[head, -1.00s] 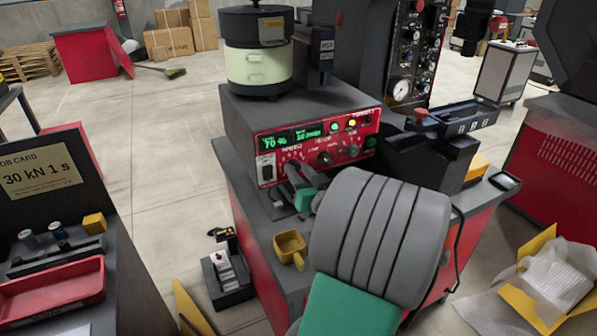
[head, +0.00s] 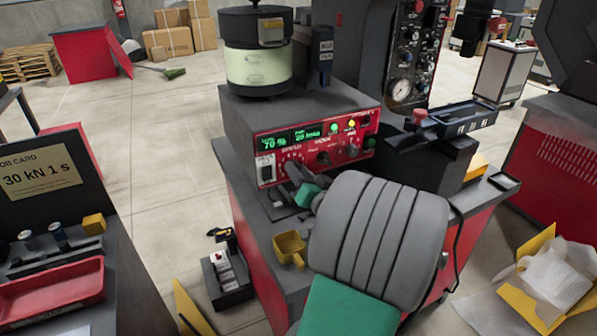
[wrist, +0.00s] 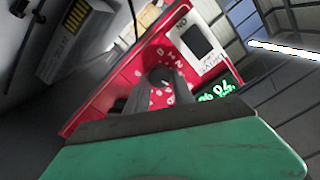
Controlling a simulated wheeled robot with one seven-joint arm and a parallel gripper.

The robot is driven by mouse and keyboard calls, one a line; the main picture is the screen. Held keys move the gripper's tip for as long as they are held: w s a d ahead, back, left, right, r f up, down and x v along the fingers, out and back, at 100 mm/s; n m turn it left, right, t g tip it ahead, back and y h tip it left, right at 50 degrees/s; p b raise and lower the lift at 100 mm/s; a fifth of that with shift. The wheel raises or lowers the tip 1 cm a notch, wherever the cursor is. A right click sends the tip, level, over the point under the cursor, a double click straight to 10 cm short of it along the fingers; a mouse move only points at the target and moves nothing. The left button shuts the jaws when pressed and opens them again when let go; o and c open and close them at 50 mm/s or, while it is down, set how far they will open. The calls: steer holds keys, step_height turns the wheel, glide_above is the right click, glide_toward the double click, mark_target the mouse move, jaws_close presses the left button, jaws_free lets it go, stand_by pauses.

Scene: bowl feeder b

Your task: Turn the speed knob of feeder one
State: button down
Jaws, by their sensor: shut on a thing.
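The feeder's red control panel (head: 350,160) is on the front of the dark grey box under the bowl. Its left green display (head: 272,143) reads 70 %. My gripper (head: 294,172) is at the left part of the panel, just right of the white-framed switch. In the wrist view, my gripper (wrist: 160,88) has its two grey fingers closed around a small dark knob (wrist: 161,75) with a ring of white marks on the red panel. The fingers hide most of the knob. Another dark knob (head: 323,158) sits free in the panel's middle.
The bowl feeder (head: 259,65) stands on top of the box. A yellow scoop-like bin (head: 290,249) sits on the bench below my gripper. A red mushroom button (head: 420,115) is to the right. A red tray (head: 50,290) lies on the left bench.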

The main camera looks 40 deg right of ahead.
steer(key=c, duration=1.1)
jaws_free()
steer(key=b+v, duration=0.1)
steer(key=v, duration=0.6)
steer(key=shift+s+a, duration=0.15)
steer(key=shift+s, duration=0.25)
